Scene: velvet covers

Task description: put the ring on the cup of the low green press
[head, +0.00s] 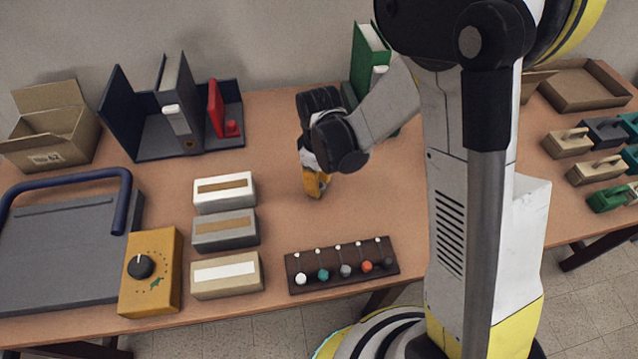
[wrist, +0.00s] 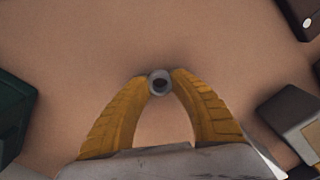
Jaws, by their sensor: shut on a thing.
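My gripper (head: 316,192) points down over the middle of the table. In the wrist view its two yellow fingers (wrist: 160,84) are closed on a small grey ring (wrist: 160,77) with a dark hole. The ring is hidden in the head view. A dark green object (wrist: 12,112) shows at the left edge of the wrist view. I cannot tell what it is.
Three boxes (head: 227,231) and a yellow dial box (head: 151,272) stand left of my gripper. A rack with coloured knobs (head: 341,283) lies near the front edge. A green binder (head: 370,55) stands behind my arm. The table around the fingers is clear.

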